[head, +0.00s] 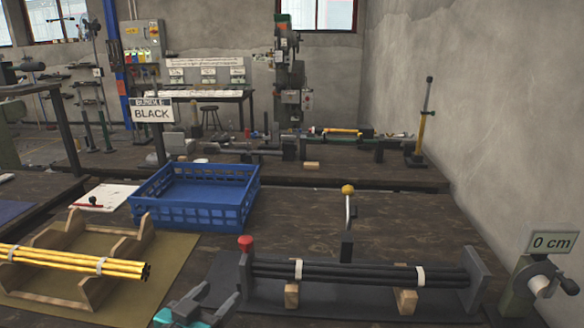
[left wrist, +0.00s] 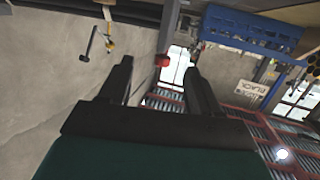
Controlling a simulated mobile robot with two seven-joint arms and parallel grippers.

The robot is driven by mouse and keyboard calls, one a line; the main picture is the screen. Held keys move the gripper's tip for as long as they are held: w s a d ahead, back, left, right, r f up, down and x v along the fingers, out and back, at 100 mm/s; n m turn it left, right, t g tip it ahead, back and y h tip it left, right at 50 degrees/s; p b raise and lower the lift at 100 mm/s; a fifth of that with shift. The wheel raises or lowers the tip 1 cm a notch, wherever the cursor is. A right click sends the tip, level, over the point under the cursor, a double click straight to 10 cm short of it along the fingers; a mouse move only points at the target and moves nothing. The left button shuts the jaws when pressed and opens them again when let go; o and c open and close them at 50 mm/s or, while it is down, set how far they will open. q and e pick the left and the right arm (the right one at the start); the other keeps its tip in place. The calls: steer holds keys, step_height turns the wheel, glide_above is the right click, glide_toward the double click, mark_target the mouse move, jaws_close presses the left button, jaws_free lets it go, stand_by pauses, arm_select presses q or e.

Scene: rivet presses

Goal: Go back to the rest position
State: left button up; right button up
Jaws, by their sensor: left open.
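My left gripper (head: 220,293) shows at the bottom edge of the head view, in front of the dark press mat. It is open, with nothing between its fingers. In the left wrist view its two dark fingers (left wrist: 158,70) stand apart, and that view is turned over. A bundle of black rods (head: 350,275) with white bands lies in the press fixture to the right of the gripper, apart from it. A bundle of yellow rods (head: 70,261) lies on a wooden cradle (head: 133,240) to the left. My right gripper is in neither view.
A red knob (head: 245,243) tops the fixture's left end. A yellow-knobbed lever (head: 348,190) stands behind it. A blue crate (head: 200,216) sits behind, near a BLACK sign (head: 152,111). A "0 cm" display (head: 553,243) is at right. Bare tabletop (head: 295,215) lies right of the crate.

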arm_select(q)
steer(key=s+a+f+g+y, duration=0.1)
steer(key=s+f+g, duration=0.25)
steer(key=s, duration=0.45)
steer(key=s+a+f+n+g+y, duration=0.15)
steer(key=s+g, duration=0.25)
steer(key=s, duration=0.5)
steer(key=s+a+f+g+y, duration=0.1)
steer(key=s+f+g+y, duration=0.2)
steer(key=s, duration=0.5)
steer(key=w+d+f+t+h, duration=0.2)
steer(key=w+f+t, duration=0.4)
steer(key=f, duration=0.3)
steer(key=shift+w+d+m+h, duration=0.35)
steer(key=shift+w+h, duration=0.1)
steer(key=shift+w, duration=0.05)
